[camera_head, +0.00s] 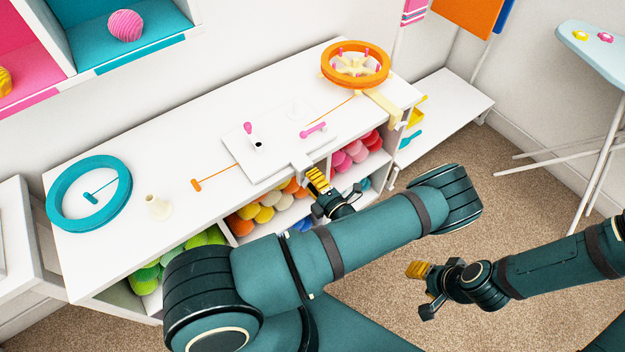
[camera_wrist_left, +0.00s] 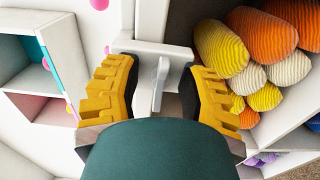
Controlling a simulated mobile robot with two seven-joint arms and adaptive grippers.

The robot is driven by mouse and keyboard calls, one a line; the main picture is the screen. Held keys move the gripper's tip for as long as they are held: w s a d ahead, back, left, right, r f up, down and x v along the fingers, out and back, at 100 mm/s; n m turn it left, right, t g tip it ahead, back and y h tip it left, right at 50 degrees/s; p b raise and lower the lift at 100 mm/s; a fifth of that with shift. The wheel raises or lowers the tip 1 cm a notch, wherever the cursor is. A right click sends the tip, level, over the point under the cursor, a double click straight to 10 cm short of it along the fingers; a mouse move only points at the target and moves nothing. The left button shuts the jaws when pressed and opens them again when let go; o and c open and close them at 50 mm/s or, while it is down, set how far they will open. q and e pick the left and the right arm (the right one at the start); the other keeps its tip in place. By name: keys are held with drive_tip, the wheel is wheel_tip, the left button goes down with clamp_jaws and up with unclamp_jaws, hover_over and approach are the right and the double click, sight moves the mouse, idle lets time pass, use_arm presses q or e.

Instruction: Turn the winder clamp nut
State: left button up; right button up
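The white winder clamp (camera_wrist_left: 152,48) shows in the left wrist view at the table edge, and in the head view its arm (camera_head: 300,161) sticks out over the front edge. The clamp nut appears to be the narrow white upright piece (camera_wrist_left: 161,80) in the left wrist view. My left gripper (camera_wrist_left: 160,92) is open, with one yellow ridged finger on each side of the nut and gaps showing. In the head view my left gripper (camera_head: 320,185) is at the table's front edge. My right gripper (camera_head: 424,288) looks open and empty over the carpet.
The white table (camera_head: 110,245) holds a teal ring (camera_head: 62,212), an orange wheel (camera_head: 355,85), a cream cone (camera_head: 157,207) and a white plate (camera_head: 262,172). Yarn rolls (camera_head: 264,214) fill the shelves below, close to my left gripper. Open carpet (camera_head: 525,205) lies right.

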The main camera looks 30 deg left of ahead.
use_arm(q)
drive_tip(key=v, duration=0.7)
drive_tip(key=shift+d, duration=0.25)
drive_tip(key=shift+s, duration=0.1)
